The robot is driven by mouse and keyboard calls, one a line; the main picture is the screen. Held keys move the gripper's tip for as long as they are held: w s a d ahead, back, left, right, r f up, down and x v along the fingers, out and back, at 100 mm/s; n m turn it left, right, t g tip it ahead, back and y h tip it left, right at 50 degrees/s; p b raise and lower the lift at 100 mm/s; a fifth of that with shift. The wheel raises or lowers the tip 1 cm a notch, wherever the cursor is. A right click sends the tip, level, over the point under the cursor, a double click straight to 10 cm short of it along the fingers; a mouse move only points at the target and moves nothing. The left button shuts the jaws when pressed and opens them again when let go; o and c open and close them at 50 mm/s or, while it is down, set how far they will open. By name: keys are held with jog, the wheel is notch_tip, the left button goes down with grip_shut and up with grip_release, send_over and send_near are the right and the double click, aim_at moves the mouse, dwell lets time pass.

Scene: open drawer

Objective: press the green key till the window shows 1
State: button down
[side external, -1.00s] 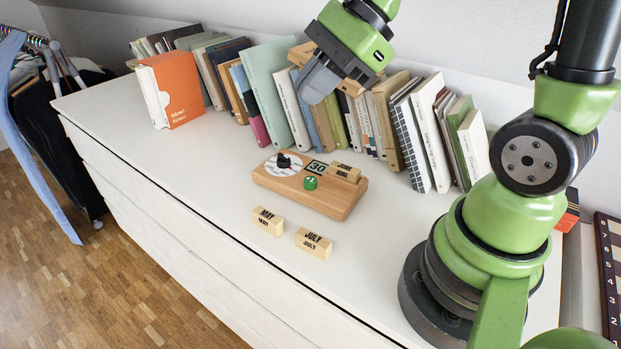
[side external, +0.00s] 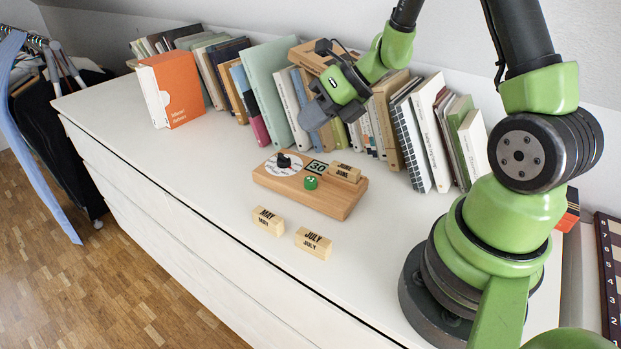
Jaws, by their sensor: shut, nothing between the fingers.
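The green key (side external: 310,183) is a small round button on the wooden calendar board (side external: 335,207), which lies on the white dresser top. Just behind the key is the window (side external: 316,167), which shows 30. A black knob on a white dial (side external: 283,162) is at the board's left end. A wooden block reading JUNE (side external: 344,172) sits at its right end. My gripper (side external: 309,118) is shut and empty, in the air above and behind the board, in front of the books. It is clear of the key.
Two loose wooden blocks, MAY (side external: 268,221) and JULY (side external: 313,243), lie in front of the board. A row of books (side external: 265,85) stands along the wall behind. An orange box (side external: 172,90) stands at the left. The dresser top left of the board is clear.

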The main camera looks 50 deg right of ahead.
aim_at(312, 178)
jog(key=shift+f, duration=4.4)
jog(key=shift+f, duration=0.4)
jog(key=shift+f, duration=1)
jog(key=shift+s+r, duration=0.1)
jog(key=shift+r, duration=1.25)
jog(key=shift+r, duration=0.1)
jog(key=shift+r, duration=2.4)
